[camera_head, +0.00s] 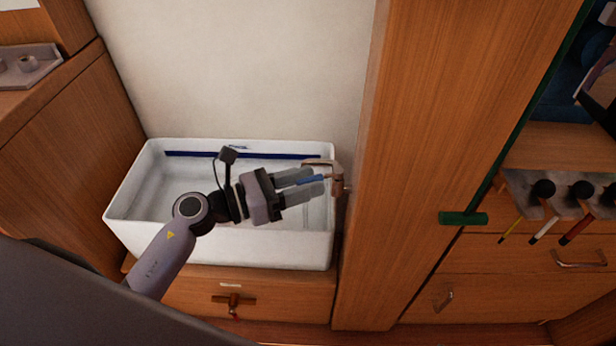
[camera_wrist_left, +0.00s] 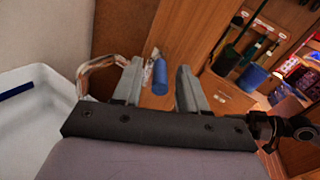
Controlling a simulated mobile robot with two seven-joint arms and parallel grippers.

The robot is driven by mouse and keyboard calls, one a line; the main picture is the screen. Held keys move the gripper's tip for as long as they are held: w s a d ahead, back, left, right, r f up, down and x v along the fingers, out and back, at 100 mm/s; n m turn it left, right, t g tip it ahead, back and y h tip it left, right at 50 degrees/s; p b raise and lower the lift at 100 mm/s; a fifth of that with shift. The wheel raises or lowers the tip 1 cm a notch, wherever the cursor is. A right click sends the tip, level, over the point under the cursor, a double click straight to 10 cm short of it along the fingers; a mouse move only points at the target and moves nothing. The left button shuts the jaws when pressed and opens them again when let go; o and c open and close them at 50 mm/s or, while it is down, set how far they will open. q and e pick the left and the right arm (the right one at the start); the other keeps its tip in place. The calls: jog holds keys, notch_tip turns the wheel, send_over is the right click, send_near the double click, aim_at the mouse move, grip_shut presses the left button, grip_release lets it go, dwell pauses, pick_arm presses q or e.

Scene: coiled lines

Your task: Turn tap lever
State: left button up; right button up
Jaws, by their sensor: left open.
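The tap (camera_head: 335,172) is a copper-coloured fitting at the right end of the white sink (camera_head: 118,215), beside the wooden panel. Its blue lever (camera_head: 312,180) shows between the fingers of my left gripper (camera_head: 317,182). In the left wrist view the blue lever (camera_wrist_left: 160,75) is an upright-looking cylinder between the two open fingers, with gaps on both sides. The curved tap spout (camera_wrist_left: 97,68) is to the left of the fingers there. My left gripper is open and holds nothing. Part of the tap is hidden behind the fingers. My right gripper is not in view.
A tall wooden panel (camera_head: 400,150) stands close right of the tap. The sink's far wall rises behind my arm. A drawer with a wooden cross-shaped handle (camera_head: 234,299) is below the sink. Tools with black knobs (camera_head: 543,188) hang at the right.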

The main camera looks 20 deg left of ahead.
pick_arm(q)
jog(key=shift+w+d, duration=0.35)
jog(key=shift+d, duration=0.05)
